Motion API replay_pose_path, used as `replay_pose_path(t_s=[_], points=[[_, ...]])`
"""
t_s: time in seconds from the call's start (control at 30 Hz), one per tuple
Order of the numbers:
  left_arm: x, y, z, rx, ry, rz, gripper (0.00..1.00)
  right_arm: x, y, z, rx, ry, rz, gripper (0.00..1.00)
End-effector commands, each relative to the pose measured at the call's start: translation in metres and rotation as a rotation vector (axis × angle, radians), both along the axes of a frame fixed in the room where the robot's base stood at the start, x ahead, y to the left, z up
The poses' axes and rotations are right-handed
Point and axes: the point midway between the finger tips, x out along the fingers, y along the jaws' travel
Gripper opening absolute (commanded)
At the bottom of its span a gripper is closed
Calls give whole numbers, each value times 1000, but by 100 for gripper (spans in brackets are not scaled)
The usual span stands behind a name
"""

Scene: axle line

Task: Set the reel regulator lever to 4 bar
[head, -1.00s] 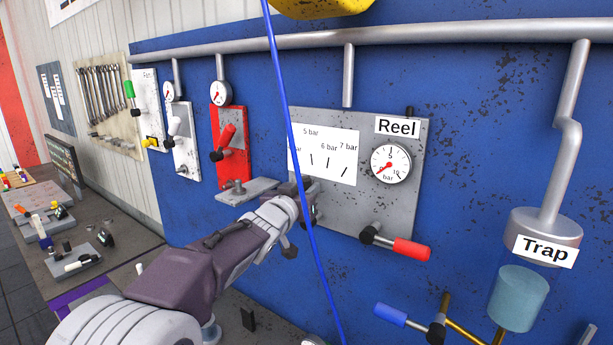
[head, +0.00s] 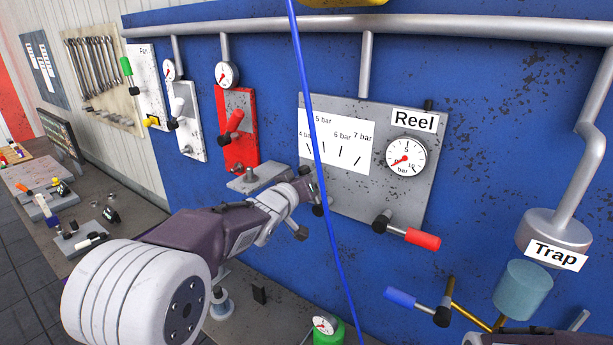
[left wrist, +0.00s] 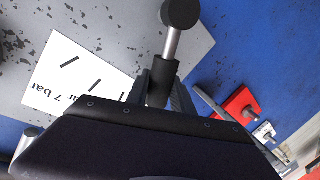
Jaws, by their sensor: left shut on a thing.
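The grey Reel panel (head: 385,187) carries a white scale card (head: 350,150) with marks for 4 to 7 bar and a round gauge (head: 406,157), its red needle low on the left. My left gripper (head: 313,190) is at the panel's lower left, below the card. In the left wrist view, the lever shows a black round end (left wrist: 181,12), a silver rod (left wrist: 172,43) and a black grip (left wrist: 160,84). The left gripper (left wrist: 160,98) is shut on that grip. In the head view the gripper mostly hides the lever.
A blue cable (head: 318,150) hangs in front of the panel. A red-handled valve (head: 421,238) is at the panel's lower right, and a blue-handled valve (head: 400,297) is below. A red panel (head: 238,125) with its own lever stands left, above a small grey shelf (head: 257,177).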

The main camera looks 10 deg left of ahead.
Motion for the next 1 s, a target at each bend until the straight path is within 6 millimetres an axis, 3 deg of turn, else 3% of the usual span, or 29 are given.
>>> replay_pose_path(t_s=[0.2,0.23,0.3,0.67,1.0], points=[[0,1,-2,-9,6,4,0,0,0,0,0,0,0,36],[0,1,-2,-8,6,4,36,0,0,0,0,0,0,36],[0,0,-2,-7,5,3,50,0,0,0,0,0,0,36],[-5,1,-1,-4,2,3,50,0,0,-3,0,0,0,36],[-66,10,10,-3,0,4,50,0,0,-15,0,0,0,36]])
